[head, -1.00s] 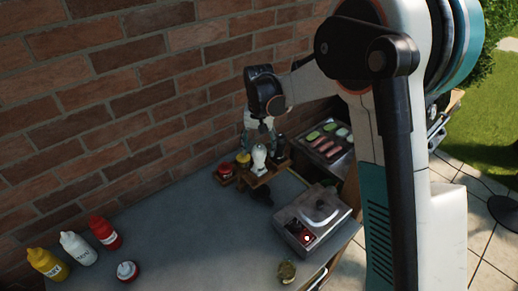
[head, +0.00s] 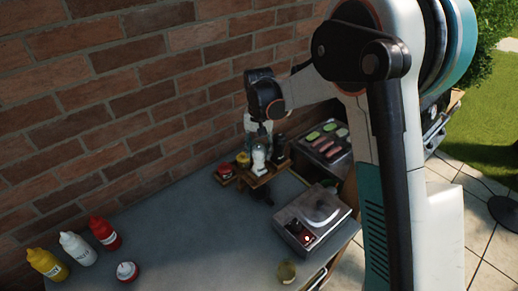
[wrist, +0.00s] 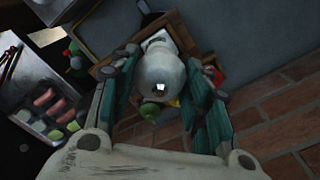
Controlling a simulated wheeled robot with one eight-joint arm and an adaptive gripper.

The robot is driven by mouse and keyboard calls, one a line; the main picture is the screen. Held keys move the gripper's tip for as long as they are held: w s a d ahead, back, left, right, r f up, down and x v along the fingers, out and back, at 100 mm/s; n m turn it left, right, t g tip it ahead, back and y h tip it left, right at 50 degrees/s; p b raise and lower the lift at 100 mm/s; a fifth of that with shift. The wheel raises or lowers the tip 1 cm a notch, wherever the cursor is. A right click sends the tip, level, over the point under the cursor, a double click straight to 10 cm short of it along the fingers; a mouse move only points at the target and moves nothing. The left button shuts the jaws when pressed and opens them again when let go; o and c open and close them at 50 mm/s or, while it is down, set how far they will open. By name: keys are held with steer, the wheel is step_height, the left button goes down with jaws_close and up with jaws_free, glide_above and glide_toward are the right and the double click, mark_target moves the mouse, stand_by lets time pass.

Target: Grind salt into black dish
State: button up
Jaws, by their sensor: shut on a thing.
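A white grinder with a rounded top (head: 258,160) stands upright at the small wooden stand (head: 256,182) by the brick wall. In the wrist view, its white top (wrist: 160,75) sits between the fingers of my gripper (wrist: 160,88). My gripper also shows in the head view (head: 259,143), shut on the grinder from above. The fingers cover part of its sides. I cannot tell whether its base is clear of the stand. A small dark shape, perhaps the black dish (head: 262,197), lies just in front of the stand; a black thing shows at the wrist view's top edge (wrist: 150,12).
A dark bottle (head: 279,147), a yellow-topped jar (head: 243,158) and a red jar (head: 225,171) crowd the grinder. A tray of sliced food (head: 322,145) and a boxy appliance (head: 312,215) are to the right. Squeeze bottles (head: 77,248) stand front left. The table's middle is clear.

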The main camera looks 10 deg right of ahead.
steer(key=m+b, duration=0.1)
steer(key=m, duration=0.2)
steer(key=shift+f+b, duration=0.1)
steer(key=shift+b, duration=0.2)
steer(key=m+b, duration=0.1)
steer(key=m, duration=0.2)
steer(key=shift+m, duration=0.4)
steer(key=m+b, duration=0.1)
steer(key=m, duration=0.2)
steer(key=shift+m, duration=0.3)
steer(key=shift+m+b, duration=0.55)
steer(key=shift+m, duration=1.45)
steer(key=o, duration=1.1)
steer(key=shift+c, duration=0.2)
